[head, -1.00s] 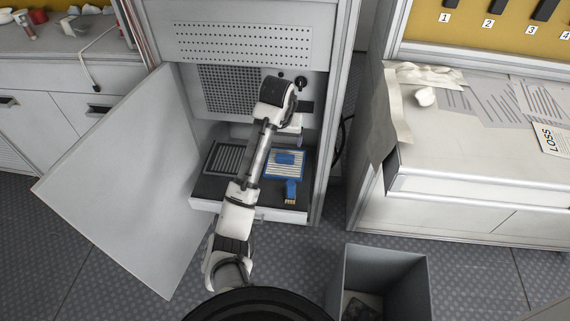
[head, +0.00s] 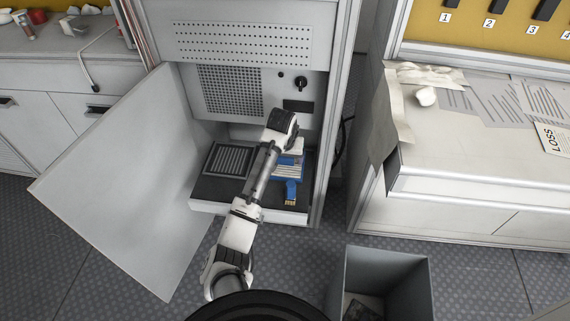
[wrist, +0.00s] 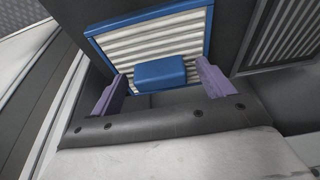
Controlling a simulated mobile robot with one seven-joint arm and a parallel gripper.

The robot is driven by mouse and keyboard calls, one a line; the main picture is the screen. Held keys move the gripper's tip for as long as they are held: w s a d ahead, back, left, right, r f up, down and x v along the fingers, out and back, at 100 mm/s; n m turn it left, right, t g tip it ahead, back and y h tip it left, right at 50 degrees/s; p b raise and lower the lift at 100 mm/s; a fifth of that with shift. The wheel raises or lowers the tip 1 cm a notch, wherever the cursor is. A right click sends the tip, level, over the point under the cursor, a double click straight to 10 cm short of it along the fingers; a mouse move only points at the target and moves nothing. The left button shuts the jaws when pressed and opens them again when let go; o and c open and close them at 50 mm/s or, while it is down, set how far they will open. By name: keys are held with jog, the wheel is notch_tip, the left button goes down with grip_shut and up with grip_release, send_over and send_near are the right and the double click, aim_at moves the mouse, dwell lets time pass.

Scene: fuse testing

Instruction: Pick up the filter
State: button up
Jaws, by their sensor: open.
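The filter (wrist: 151,43) has a blue frame, pale pleats and a blue block-shaped handle (wrist: 160,72). It lies in the right part of the cabinet's pulled-out tray (head: 233,207). In the head view the filter (head: 289,174) is partly hidden by my arm. My gripper (wrist: 160,78) has two purple fingers, open, one on each side of the blue handle in the wrist view. The fingers look apart from the handle, and how deep they reach cannot be told. In the head view the gripper is mostly hidden behind my wrist.
A dark ribbed grille (head: 229,159) sits left of the filter. A blue piece with a gold end (head: 291,192) lies in front of it. The open cabinet door (head: 125,185) stands at left. A grey bin (head: 395,262) stands on the floor at right.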

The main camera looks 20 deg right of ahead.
jog(key=shift+r, duration=0.1)
jog(key=c, duration=1.1)
